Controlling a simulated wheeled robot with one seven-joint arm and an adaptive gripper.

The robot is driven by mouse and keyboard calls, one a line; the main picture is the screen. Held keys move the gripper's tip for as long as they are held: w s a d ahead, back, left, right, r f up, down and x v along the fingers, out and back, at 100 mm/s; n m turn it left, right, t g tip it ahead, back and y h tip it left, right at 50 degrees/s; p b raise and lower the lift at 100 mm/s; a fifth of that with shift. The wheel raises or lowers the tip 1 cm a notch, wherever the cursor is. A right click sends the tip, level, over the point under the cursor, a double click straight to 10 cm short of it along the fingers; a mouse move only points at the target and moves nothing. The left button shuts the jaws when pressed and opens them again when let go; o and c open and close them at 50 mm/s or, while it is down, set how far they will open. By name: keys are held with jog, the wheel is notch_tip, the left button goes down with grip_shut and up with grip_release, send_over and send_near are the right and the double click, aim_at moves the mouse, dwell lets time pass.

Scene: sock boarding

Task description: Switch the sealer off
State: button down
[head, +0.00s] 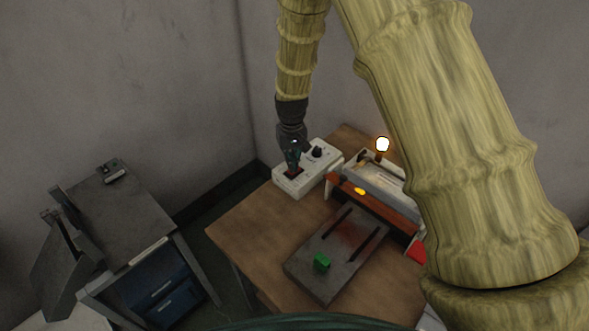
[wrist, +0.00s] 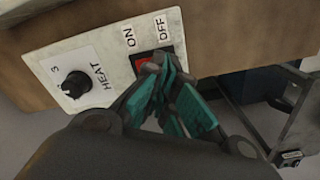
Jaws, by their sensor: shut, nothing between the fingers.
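The sealer (head: 385,190) stands at the back right of the wooden table, partly hidden behind my arm. Its white control box (head: 325,170) sits at the table's back left corner, with a black knob (head: 317,152) on top. In the wrist view the control panel (wrist: 97,68) shows the heat knob (wrist: 75,86) and a red switch (wrist: 147,63) beside the ON and OFF labels. My gripper (head: 293,168) is shut and empty, with its teal fingertips (wrist: 165,75) at the switch. The fingers cover part of the switch; I cannot tell which way it is set or whether they touch it.
A lit bulb (head: 382,144) glows on the sealer, and an amber light (head: 360,191) shows on its front. A grey cabinet (head: 120,220) stands left. The table's left front is bare.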

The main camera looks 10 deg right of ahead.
jog(key=shift+s+f+b, duration=0.1)
jog(key=shift+f+b, duration=0.3)
jog(key=shift+f, duration=0.55)
dwell(0.8)
jog(key=shift+r, duration=0.1)
jog(key=shift+r+p, duration=2.3)
jog(key=shift+r, duration=1.1)
